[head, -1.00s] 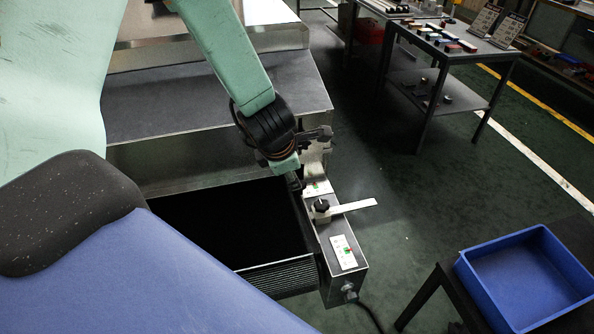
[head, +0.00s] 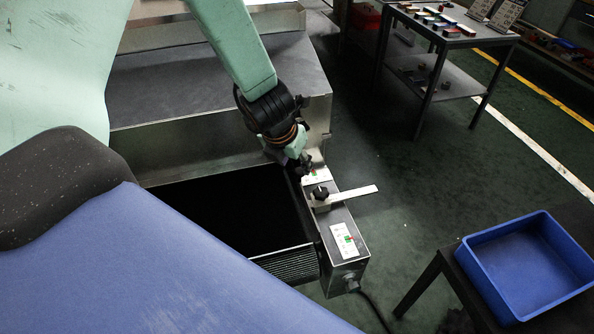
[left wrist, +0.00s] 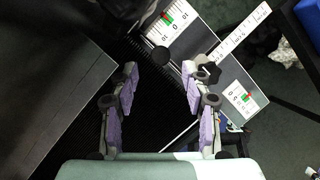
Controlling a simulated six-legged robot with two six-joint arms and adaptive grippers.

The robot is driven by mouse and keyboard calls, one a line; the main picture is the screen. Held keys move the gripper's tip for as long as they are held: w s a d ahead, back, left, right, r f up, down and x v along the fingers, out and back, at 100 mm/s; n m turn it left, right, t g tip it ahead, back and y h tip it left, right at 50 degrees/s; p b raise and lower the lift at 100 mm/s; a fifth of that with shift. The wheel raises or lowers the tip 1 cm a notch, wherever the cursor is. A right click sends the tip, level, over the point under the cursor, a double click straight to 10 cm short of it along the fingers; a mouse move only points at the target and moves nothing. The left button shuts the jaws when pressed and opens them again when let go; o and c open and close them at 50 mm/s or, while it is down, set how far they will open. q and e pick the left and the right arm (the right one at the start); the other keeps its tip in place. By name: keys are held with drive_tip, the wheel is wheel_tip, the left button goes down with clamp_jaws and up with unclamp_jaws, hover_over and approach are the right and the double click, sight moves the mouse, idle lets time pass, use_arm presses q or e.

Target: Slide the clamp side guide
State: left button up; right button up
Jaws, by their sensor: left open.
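The side guide's clamp shows as a black knob (head: 320,192) on the metal side rail (head: 334,222), with a pale ruled bar (head: 355,195) reaching out to the right. In the left wrist view the clamp knob (left wrist: 208,72) lies just beyond the right finger, and the ruled bar (left wrist: 240,34) runs to the upper right. My left gripper (left wrist: 160,82) is open and empty, its purple-padded fingers spread above the dark belt and rail edge. In the head view my left gripper (head: 303,168) is just behind the knob, partly hidden by its wrist. My right gripper is not in view.
White scale plates with red and green marks (head: 345,240) sit on the rail. A blue bin (head: 525,268) stands on a dark table at lower right. A table with small parts (head: 450,28) is at the back. The floor between is clear.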

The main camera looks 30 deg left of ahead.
sight(299, 171)
use_arm(q)
drive_tip(key=b+x, duration=0.1)
drive_tip(key=x, duration=0.2)
drive_tip(key=shift+w+a+f, duration=0.15)
drive_tip(key=shift+w+f, duration=0.15)
drive_tip(key=shift+f, duration=0.1)
drive_tip(key=shift+d, duration=0.35)
drive_tip(key=shift+a+f, duration=0.1)
drive_tip(key=shift+a, duration=0.2)
drive_tip(key=shift+c, duration=1.1)
drive_tip(key=shift+d, duration=0.25)
drive_tip(key=c, duration=0.3)
drive_tip(key=shift+c, duration=0.8)
drive_tip(key=shift+a, duration=0.15)
drive_tip(key=shift+c, duration=1.4)
clamp_jaws()
